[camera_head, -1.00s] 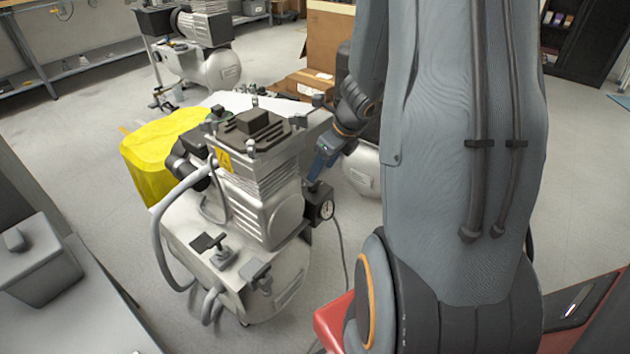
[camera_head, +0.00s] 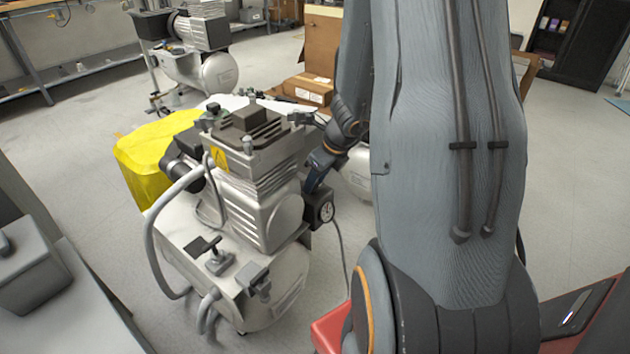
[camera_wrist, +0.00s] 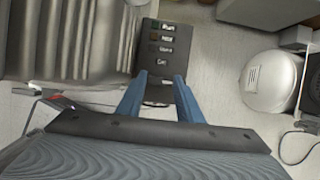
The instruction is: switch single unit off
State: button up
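The single compressor unit (camera_head: 265,215), a silver motor on a pale tank, stands in front of me in the head view. In the wrist view the box's dark face (camera_wrist: 168,47) carries a column of small labelled marks, one greenish at the top. My gripper (camera_wrist: 162,77) has two blue fingers spread apart, at the box's lower end. A dark part shows between them; I cannot tell if they touch it. In the head view my gripper (camera_head: 312,184) is just above the box, partly hidden by my arm.
A yellow covered object (camera_head: 155,160) stands behind the unit at left. Another compressor (camera_head: 200,60) is at the back left. Cardboard boxes (camera_head: 308,90) lie behind. A grey bench (camera_head: 70,310) is at the lower left. A cable hangs from the switch box.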

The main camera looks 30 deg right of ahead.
jog(key=shift+c, duration=1.3)
jog(key=shift+n+p, duration=0.3)
jog(key=shift+p, duration=0.05)
jog(key=n+y+p, duration=0.1)
jog(key=n+p, duration=0.1)
jog(key=p, duration=0.1)
jog(key=shift+d+r+n+g, duration=0.1)
jog(key=shift+n+g, duration=0.3)
jog(key=n+p, duration=0.2)
jog(key=n+g+y+p, duration=0.1)
jog(key=n+p, duration=0.2)
jog(key=shift+w+g+y, duration=0.15)
jog(key=shift+g+y, duration=0.15)
jog(key=n+g+p, duration=0.1)
jog(key=n, duration=0.1)
jog(key=n+p, duration=0.1)
jog(key=n, duration=0.1)
jog(key=shift+w+d+n+g, duration=0.1)
jog(key=shift+w+n+g, duration=0.05)
jog(key=shift+n+g, duration=0.25)
jog(key=n, duration=0.2)
jog(key=n+g+p, duration=0.1)
jog(key=n, duration=0.1)
jog(key=shift+w+n+g, duration=0.15)
jog(key=shift+n+g, duration=0.15)
